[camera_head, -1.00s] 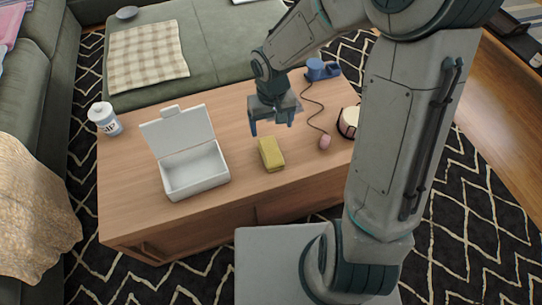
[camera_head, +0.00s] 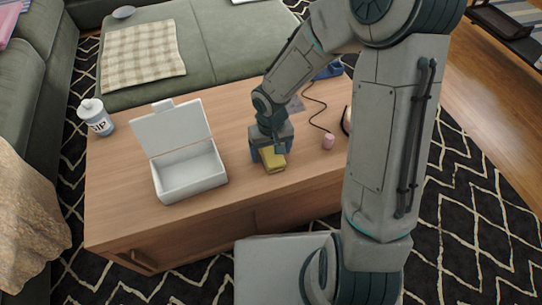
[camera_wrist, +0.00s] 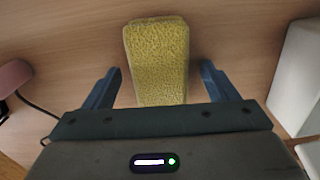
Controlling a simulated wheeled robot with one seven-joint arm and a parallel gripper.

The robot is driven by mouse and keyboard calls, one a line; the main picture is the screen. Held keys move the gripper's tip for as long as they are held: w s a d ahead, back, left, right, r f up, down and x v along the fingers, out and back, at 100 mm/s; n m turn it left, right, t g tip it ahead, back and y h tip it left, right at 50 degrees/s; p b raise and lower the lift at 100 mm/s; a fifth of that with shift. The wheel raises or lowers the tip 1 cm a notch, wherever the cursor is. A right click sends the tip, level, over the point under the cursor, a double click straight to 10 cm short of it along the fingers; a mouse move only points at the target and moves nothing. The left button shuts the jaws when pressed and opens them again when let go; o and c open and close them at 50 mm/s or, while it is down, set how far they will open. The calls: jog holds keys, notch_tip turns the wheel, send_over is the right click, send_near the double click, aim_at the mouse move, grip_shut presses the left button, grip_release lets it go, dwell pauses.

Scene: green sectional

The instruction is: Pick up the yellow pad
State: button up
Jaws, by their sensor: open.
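The yellow pad (camera_head: 273,161) lies flat on the wooden table, and my gripper is directly over its back part, hiding some of it in the head view. In the wrist view the yellow pad (camera_wrist: 157,60) is a rough, textured block that reaches in between my fingers. My gripper (camera_wrist: 161,84) is open, with one blue finger on each side of the pad and a visible gap on both sides. In the head view my gripper (camera_head: 271,157) points down at the pad.
A white open-lidded box (camera_head: 192,174) stands left of the pad. A white jar (camera_head: 96,117) stands at the table's left end. A pink object (camera_head: 328,142) with a cord lies right of the pad. The table front (camera_head: 235,194) is bare.

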aim_at(272, 150)
jog(key=c, duration=1.1)
jog(key=shift+o, duration=0.2)
jog(key=shift+r, duration=0.1)
jog(key=shift+r+p, duration=0.55)
jog(key=shift+p, duration=0.05)
jog(key=r+p, duration=0.2)
jog(key=r, duration=0.1)
jog(key=shift+d+r, duration=0.2)
jog(key=shift+r, duration=0.1)
jog(key=s+d+r+p, duration=0.3)
jog(key=d+r+p, duration=0.2)
jog(key=d, duration=0.5)
jog(key=shift+s+d+r+p, duration=0.35)
jog(key=shift+s+r, duration=0.05)
jog(key=shift+r, duration=0.1)
